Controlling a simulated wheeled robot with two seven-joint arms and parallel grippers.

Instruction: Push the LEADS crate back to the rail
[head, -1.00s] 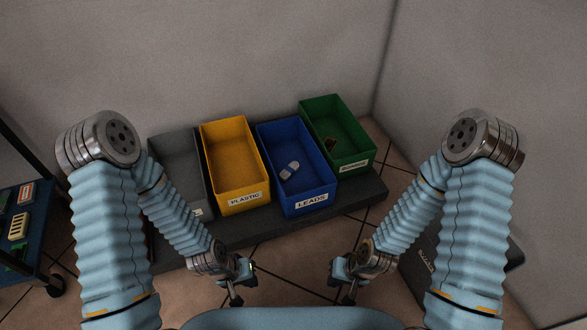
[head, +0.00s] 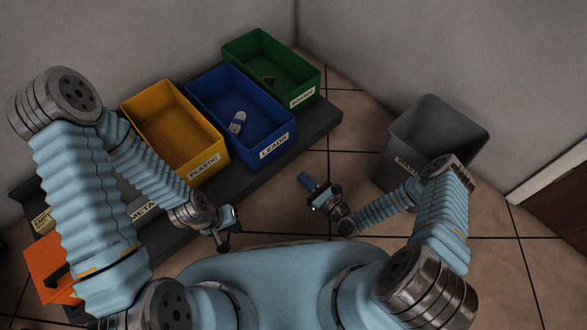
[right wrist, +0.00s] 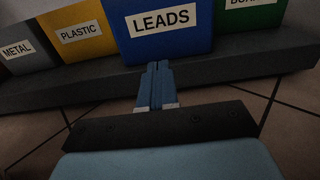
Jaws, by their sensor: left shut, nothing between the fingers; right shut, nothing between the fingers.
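The blue LEADS crate (head: 262,140) stands on the dark shelf between the yellow and green crates. A pale object (head: 237,122) lies inside it. Its labelled front also shows in the right wrist view (right wrist: 196,44). My right gripper (head: 304,180) is shut and empty, in front of the shelf and pointing towards the crate. In the right wrist view its closed fingertips (right wrist: 159,66) are just below the LEADS label, at the crate's lower front; I cannot tell contact there, but the head view shows a gap. My left gripper (head: 224,247) is shut and empty, low before the shelf.
The yellow PLASTIC crate (head: 190,155) is left of the LEADS crate and the green crate (head: 300,88) is right of it. The dark shelf (head: 318,120) bears them. A grey bin (head: 400,150) stands on the floor at right. An orange crate (head: 50,265) is at far left.

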